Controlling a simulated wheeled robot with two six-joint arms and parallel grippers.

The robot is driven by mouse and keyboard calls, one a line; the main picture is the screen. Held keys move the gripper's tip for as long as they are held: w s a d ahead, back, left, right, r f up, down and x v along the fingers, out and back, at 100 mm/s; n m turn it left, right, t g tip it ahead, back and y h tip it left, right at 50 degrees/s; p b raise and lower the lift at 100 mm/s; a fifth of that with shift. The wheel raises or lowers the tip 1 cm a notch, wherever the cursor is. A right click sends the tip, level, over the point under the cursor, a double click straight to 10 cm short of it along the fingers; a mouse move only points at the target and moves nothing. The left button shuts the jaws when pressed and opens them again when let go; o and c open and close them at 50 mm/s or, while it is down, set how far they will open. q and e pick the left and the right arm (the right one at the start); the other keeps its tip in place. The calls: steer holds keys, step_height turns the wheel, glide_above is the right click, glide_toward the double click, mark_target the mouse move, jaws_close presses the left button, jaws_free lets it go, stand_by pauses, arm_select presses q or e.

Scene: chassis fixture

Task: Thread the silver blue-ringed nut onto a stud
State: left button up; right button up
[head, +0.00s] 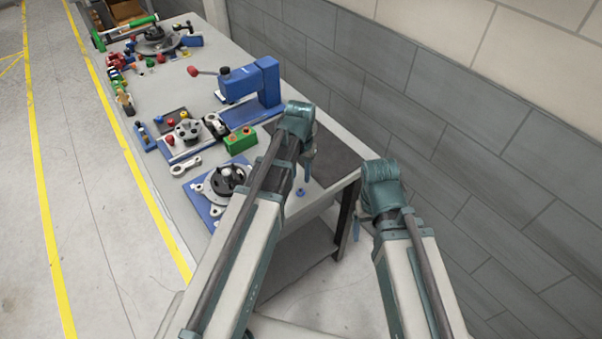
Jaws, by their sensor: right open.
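A small blue ring-shaped piece (300,191), probably the blue-ringed nut, lies on the bare near end of the table; its silver part is too small to make out. My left gripper (307,174) points down just above and beside it, apart from it as far as I can see; its fingers are too small to read. My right gripper (356,231) is open and hangs off the table's right edge, empty. A dark round hub (228,179) sits on a blue-edged plate (199,190), partly hidden by my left arm. Its studs are not clear.
A blue press (255,85) stands mid-table at the right. A green block (240,141), a grey round fixture (187,130) and a grey link (185,166) are near the hub. Small coloured parts line the far left edge. A wall runs along the right.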

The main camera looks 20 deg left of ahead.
mark_target(300, 190)
arm_select(q)
step_height(300, 190, down, 7)
steer(key=b, duration=0.6)
steer(key=shift+r, duration=0.2)
steer(key=shift+r, duration=0.1)
steer(key=shift+c, duration=0.3)
jaws_close()
steer(key=shift+r+p, duration=1.25)
